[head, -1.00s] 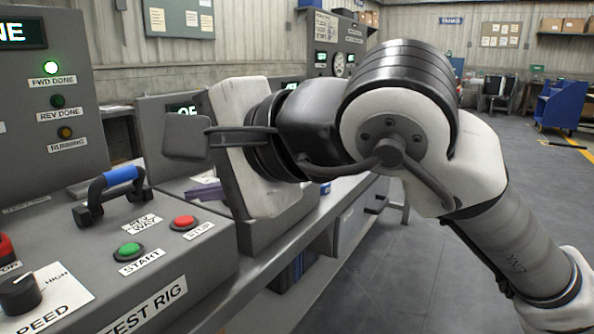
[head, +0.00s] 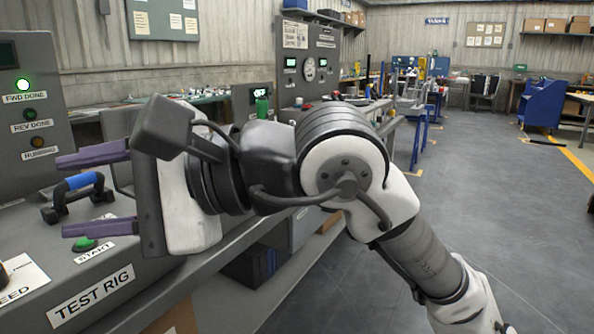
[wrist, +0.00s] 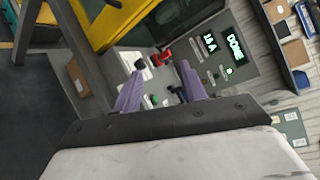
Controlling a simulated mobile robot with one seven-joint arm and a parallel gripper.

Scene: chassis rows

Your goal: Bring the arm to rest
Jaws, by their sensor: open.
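My gripper (head: 92,190) is at the left in the head view, in front of the test rig. Its two purple fingers point left, wide apart, with nothing between them. The wrist view also shows my gripper (wrist: 160,92) open and empty, with the rig's panel beyond it. My arm reaches in from the lower right over the front edge of the bench and is bent at the elbow.
The test rig (head: 150,275) carries a blue-topped handle (head: 80,182), a green start button (head: 92,243) and a lit FWD DONE lamp (head: 22,85). The handle is close to the fingers. The grey floor (head: 480,230) at the right is clear. A blue cart (head: 542,103) stands far right.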

